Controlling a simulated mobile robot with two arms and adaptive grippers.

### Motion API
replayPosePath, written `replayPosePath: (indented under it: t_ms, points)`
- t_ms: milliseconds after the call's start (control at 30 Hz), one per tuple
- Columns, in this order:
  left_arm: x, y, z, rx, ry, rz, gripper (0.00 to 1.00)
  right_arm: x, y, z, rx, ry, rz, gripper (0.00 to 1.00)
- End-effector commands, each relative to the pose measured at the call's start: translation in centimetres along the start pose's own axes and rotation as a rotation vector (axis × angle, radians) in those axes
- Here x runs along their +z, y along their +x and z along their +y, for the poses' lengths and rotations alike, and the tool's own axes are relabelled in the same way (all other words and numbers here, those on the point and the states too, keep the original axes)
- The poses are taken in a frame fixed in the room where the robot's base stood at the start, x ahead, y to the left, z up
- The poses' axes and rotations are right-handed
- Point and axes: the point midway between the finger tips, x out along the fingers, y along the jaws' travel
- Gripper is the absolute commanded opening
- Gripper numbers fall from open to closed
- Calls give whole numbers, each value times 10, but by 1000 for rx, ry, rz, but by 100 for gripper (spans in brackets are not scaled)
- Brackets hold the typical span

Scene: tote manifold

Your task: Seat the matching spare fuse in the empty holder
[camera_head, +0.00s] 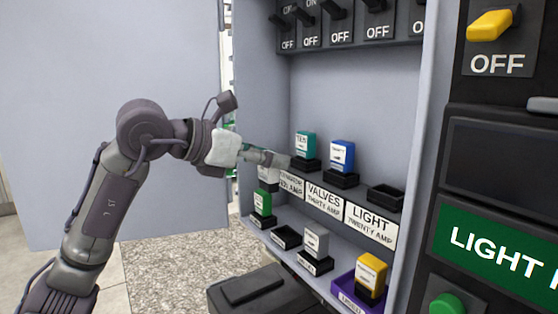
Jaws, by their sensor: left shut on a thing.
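My left gripper (274,158) is shut at the cabinet's left opening, beside the upper shelf; what it grips is mostly hidden. A pale block with a dark base (268,177) shows just below its fingertips; I cannot tell whether it is held. An empty black holder (385,198) sits above the label LIGHT TWENTY AMP (370,222). A teal fuse (305,145) and a blue fuse (342,155) stand in holders left of it. On the lower shelf are a green fuse (262,203), an empty holder (286,237), a grey fuse (315,243) and a yellow fuse (371,268). My right gripper is not in view.
The yellow fuse stands in a purple tray (344,291). Black switches marked OFF (341,32) line the cabinet top. The right wall carries a yellow switch (490,25), a green sign (500,245) and a green button (447,303). The space above the upper shelf is clear.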

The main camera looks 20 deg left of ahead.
Motion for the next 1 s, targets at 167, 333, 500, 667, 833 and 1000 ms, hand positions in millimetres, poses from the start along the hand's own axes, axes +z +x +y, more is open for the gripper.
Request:
replayPosePath:
  t_ms: [167,333,500,667,833,1000]
  points:
    - [-6,-14,0,2,1,-2,6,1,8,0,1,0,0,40]
    - [-11,-26,0,1,0,-1,6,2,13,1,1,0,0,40]
    - [-14,-37,0,1,1,-1,6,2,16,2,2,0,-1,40]
    - [-14,-39,-1,0,1,-1,6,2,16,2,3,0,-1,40]
    - [-14,-39,-1,0,1,-1,6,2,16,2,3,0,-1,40]
    - [-8,-41,-1,0,1,-1,6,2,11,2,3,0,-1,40]
